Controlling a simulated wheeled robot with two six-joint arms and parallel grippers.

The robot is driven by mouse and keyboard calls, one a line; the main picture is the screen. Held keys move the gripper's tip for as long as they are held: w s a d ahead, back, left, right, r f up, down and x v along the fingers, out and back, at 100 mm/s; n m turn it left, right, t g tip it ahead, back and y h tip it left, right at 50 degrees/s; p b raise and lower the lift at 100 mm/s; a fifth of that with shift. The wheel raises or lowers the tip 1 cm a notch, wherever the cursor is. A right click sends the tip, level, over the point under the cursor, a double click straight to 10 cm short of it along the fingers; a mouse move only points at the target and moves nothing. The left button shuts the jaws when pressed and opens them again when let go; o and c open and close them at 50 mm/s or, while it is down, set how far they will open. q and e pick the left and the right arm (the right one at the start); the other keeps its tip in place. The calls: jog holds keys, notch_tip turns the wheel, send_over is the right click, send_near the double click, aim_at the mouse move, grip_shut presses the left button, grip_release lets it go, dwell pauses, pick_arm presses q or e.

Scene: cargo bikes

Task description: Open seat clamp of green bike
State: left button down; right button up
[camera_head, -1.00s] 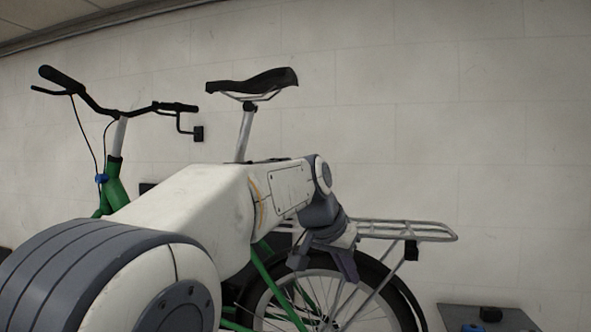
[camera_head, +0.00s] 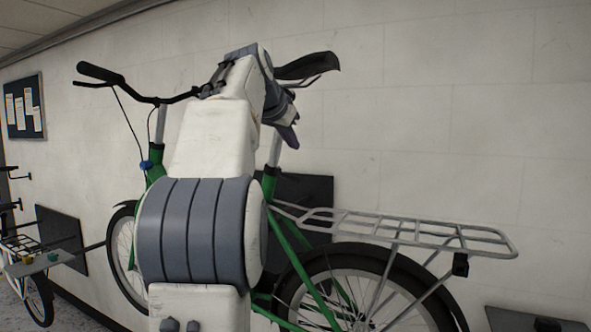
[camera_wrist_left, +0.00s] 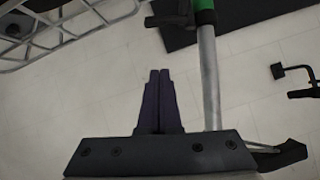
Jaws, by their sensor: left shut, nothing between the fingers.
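The green bike (camera_head: 290,235) stands by the wall, partly hidden behind my left arm. Its black saddle (camera_head: 308,66) and silver seat post (camera_head: 275,150) show beyond the arm. The dark seat clamp (camera_head: 270,172) is at the top of the green seat tube. My left gripper (camera_head: 289,137) is beside the seat post, below the saddle. In the left wrist view, its dark fingers (camera_wrist_left: 160,74) are shut and empty, apart from the post (camera_wrist_left: 209,75). The clamp (camera_wrist_left: 203,18) shows beyond the fingertips, with a black piece at its left. My right gripper is out of view.
The rear rack (camera_head: 400,230) extends right from the bike, and the handlebar (camera_head: 130,85) is at left. A dark panel (camera_head: 300,190) is behind the seat tube. Another bike (camera_head: 35,260) stands far left. The wall area above the rack is clear.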

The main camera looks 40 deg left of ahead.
aim_at(295, 177)
pick_arm(q)
jog(key=w+f, duration=0.1)
jog(key=f, duration=0.1)
jog(key=w+a+f+p, duration=0.1)
jog(key=w+f, duration=0.1)
jog(key=w+a+f, duration=0.1)
jog(key=w+f, duration=0.1)
jog(key=shift+a+f+p, duration=0.2)
jog(key=shift+p, duration=0.15)
jog(key=shift+s+f, duration=0.45)
jog(key=shift+s, duration=0.05)
